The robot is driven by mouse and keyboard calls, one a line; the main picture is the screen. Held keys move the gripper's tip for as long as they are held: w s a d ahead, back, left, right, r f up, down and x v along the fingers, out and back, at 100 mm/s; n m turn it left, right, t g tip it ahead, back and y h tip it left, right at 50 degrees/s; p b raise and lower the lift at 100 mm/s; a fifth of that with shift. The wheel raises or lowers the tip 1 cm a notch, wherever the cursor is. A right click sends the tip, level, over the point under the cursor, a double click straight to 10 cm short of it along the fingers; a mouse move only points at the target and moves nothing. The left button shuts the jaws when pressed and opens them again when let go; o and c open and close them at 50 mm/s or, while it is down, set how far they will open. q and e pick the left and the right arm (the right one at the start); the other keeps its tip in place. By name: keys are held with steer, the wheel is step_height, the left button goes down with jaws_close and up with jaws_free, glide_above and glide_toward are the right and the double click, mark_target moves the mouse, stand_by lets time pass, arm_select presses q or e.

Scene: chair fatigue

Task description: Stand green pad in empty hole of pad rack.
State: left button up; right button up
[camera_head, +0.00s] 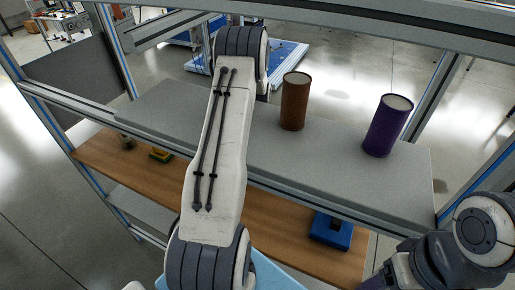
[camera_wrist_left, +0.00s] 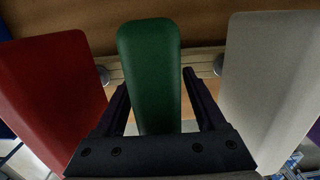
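In the left wrist view a green pad (camera_wrist_left: 150,70) lies between the two fingers of my left gripper (camera_wrist_left: 156,80). The left finger is against or very near its edge, and a narrow gap shows by the right finger lower down. I cannot tell whether the fingers grip it. A red pad (camera_wrist_left: 50,90) is on the left and a pale grey pad (camera_wrist_left: 265,85) on the right, both apart from the green one. A pale slatted strip (camera_wrist_left: 205,62), perhaps part of the rack, runs behind. An empty hole cannot be made out. In the head view my left gripper is hidden behind its arm.
A brown cylinder (camera_head: 294,102) and a purple cylinder (camera_head: 387,126) stand on the grey upper shelf (camera_head: 340,160). Metal frame posts (camera_head: 114,45) border the shelves.

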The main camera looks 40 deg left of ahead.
arm_select(q)
steer(key=shift+w+r, duration=0.1)
steer(key=shift+r, duration=0.25)
steer(key=r+b, duration=0.1)
steer(key=r, duration=0.3)
steer(key=r+b, duration=0.2)
steer(key=r, duration=0.2)
steer(key=shift+w+r, duration=0.2)
steer(key=shift+r, duration=0.7)
